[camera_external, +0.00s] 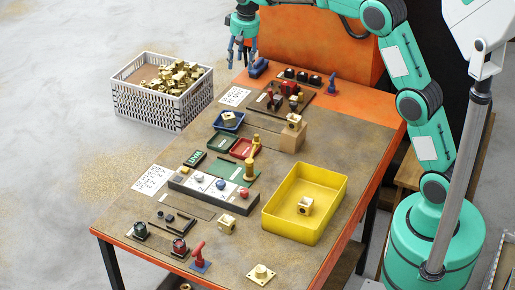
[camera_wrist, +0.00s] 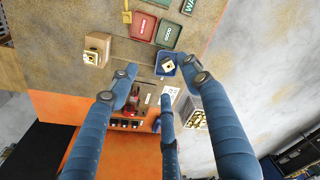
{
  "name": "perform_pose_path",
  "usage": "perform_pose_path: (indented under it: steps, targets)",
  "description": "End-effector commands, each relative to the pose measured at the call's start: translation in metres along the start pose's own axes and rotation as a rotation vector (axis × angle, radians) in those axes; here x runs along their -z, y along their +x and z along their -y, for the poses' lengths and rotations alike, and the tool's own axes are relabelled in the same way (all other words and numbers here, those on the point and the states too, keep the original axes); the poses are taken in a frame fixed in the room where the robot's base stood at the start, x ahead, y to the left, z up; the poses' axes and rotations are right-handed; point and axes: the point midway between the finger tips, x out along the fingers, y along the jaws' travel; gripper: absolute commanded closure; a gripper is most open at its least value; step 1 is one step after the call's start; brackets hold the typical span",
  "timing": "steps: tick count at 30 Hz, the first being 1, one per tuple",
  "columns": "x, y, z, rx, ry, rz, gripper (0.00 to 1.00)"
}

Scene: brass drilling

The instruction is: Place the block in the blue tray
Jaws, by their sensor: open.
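The small blue tray (camera_external: 226,130) lies on the table near its far left edge. A brass block (camera_external: 229,118) with a round hole sits inside it. The wrist view shows the tray (camera_wrist: 157,69) with the block (camera_wrist: 168,65) in it, between and beyond my fingers. My gripper (camera_external: 241,62) is high above the far end of the table, behind and apart from the tray. Its blue fingers are spread open and nothing is between them in the wrist view (camera_wrist: 160,84).
Other brass blocks sit in the yellow bin (camera_external: 272,226), on a tan box (camera_external: 291,139) and on the table (camera_external: 227,223). Red (camera_external: 240,151) and green (camera_external: 222,143) trays stand near the blue one. A white crate (camera_external: 150,111) of brass parts is left of the table.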

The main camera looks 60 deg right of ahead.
Motion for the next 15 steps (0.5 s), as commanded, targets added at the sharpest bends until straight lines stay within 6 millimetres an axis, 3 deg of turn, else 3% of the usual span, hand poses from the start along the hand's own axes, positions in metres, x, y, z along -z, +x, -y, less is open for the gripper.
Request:
perform_pose_path:
  steps: [3,15]
  targets:
    - [-0.029,-0.029,0.003,0.008,-0.03,-0.02,0.52]
    - [-0.127,-0.101,0.002,0.033,-0.13,-0.083,0.52]
